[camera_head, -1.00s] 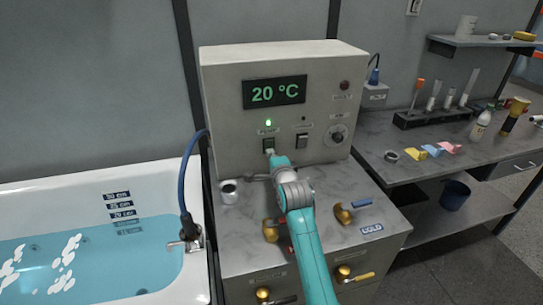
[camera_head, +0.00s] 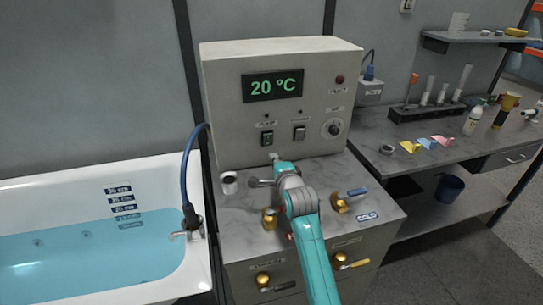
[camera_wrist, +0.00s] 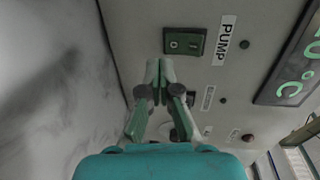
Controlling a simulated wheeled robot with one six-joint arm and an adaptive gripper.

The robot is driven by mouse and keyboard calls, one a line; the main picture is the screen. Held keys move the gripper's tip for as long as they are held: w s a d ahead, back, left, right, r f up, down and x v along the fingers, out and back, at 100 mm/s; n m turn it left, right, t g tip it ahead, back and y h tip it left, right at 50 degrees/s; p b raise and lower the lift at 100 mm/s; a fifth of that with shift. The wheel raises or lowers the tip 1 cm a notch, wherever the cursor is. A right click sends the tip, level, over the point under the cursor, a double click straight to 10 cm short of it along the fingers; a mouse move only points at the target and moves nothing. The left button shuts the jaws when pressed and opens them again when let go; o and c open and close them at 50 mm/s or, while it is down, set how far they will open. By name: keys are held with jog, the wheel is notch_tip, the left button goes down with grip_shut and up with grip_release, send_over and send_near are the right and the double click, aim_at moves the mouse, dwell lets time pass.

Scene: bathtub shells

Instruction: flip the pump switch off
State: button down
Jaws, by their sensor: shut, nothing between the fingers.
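The pump switch (camera_head: 267,138) is a dark green rocker on the front of the grey control box (camera_head: 228,100). The small indicator above it is dark. In the wrist view the switch (camera_wrist: 185,43) lies beside the "PUMP" label (camera_wrist: 224,40). My gripper (camera_head: 275,156) is just below the switch in the head view, apart from it. In the wrist view my gripper (camera_wrist: 158,72) has its fingertips together, empty. The bathtub (camera_head: 100,183) holds blue water with round jets and no white foam showing.
A second switch (camera_head: 299,133) and a round knob (camera_head: 334,128) are to the right on the panel. A display (camera_head: 273,86) reads 20 °C. A white cup (camera_head: 229,183) and brass valves (camera_head: 340,203) stand on the counter close to my arm.

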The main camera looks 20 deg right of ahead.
jog(key=s, duration=0.5)
jog(key=s+f, duration=0.1)
jog(key=s, duration=0.2)
jog(key=shift+s, duration=0.1)
jog(key=shift+s, duration=0.1)
